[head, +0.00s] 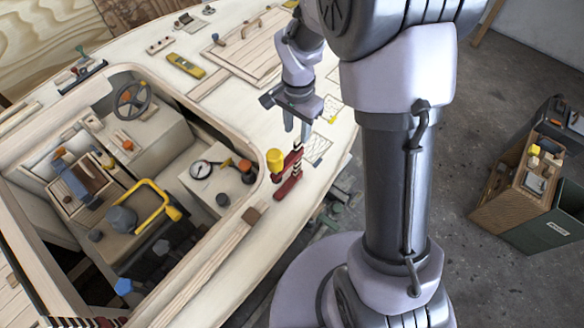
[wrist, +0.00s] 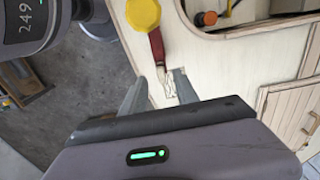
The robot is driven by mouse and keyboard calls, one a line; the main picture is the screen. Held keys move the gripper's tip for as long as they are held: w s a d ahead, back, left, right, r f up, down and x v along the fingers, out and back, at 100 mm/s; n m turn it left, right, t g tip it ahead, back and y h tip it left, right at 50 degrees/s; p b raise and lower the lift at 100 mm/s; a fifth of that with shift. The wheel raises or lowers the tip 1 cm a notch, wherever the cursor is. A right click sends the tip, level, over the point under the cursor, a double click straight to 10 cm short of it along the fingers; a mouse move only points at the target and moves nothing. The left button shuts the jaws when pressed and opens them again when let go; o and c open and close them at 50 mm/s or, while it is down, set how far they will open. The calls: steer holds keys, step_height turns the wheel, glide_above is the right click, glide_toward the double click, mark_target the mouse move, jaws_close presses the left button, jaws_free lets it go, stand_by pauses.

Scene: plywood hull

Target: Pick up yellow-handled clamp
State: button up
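The yellow-handled clamp stands at the deck's edge in the head view, with a round yellow handle (head: 275,160) and a red body (head: 290,172). In the wrist view its yellow handle (wrist: 143,13) is at the top, with the red part (wrist: 157,46) below it, pointing toward my gripper. My gripper (head: 297,130) is over the deck just beyond the clamp in the head view. In the wrist view my gripper (wrist: 160,84) is open, its fingers apart. A pale patterned patch (wrist: 170,88) shows between them; I cannot tell whether it belongs to the clamp.
The open cockpit (head: 120,190) is left of the clamp, with a gauge (head: 201,169) and a bent yellow tube (head: 155,205). A yellow tool (head: 186,65) lies farther up the deck. A wooden cart (head: 515,190) stands at right on the grey floor.

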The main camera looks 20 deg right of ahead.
mark_target(295, 142)
steer(key=f, duration=0.2)
steer(key=f+b, duration=0.1)
steer(key=f, duration=0.4)
steer(key=shift+s+a+f+b, duration=0.15)
steer(key=shift+a+f+b, duration=0.05)
steer(key=shift+a+b, duration=0.15)
steer(key=shift+r, duration=0.1)
jaws_close()
stand_by(0.8)
